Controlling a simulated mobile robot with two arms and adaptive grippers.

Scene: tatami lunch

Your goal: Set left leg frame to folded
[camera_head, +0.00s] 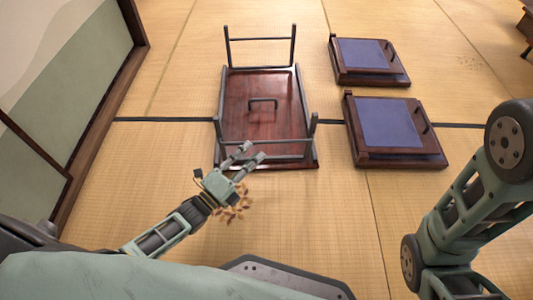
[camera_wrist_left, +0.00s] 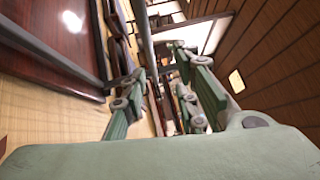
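A low table (camera_head: 236,105) lies upside down on the mat, its glossy red-brown underside up, with a small dark handle in its middle. Its far leg frame (camera_head: 260,39) stands up at the far end. Its near leg frame (camera_head: 313,130) is at the near end, partly behind my left gripper (camera_head: 254,151). Left gripper fingers are spread at the near edge. In the left wrist view a grey bar (camera_wrist_left: 145,40) shows between the fingers (camera_wrist_left: 162,65); I cannot tell whether they touch it. The table (camera_wrist_left: 65,40) is at upper left there. My right gripper is out of view.
Two dark floor seats with blue cushions, a far one (camera_head: 365,54) and a near one (camera_head: 388,122), lie right of the table. A wood-framed panel (camera_head: 98,120) stands at left. Open tatami (camera_head: 320,210) lies in front of the table.

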